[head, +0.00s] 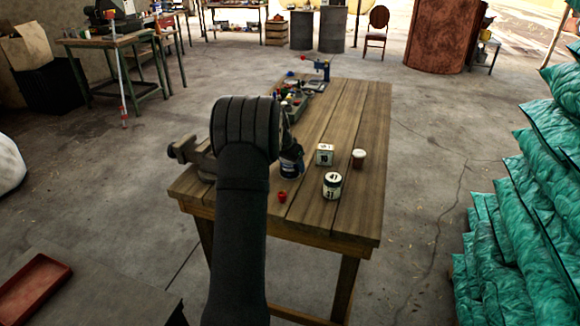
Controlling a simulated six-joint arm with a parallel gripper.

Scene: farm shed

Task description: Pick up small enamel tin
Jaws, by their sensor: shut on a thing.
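My gripper (296,168) is partly in view at the dark end of my arm, low over the left half of the wooden bench. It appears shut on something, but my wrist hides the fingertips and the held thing. A round white tin with dark markings and a dark rim (332,187) stands upright on the bench, to the right of and nearer than my gripper. A boxy white tin marked "10" (324,155) stands just right of my gripper. I cannot tell which thing is the small enamel tin.
A brown cup with a pale top (358,158) stands near the right edge of the bench (365,115). A small red item (282,197) lies near the front. A vise (193,152) is at the left edge, clutter behind. Green sacks (515,235) are stacked at right.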

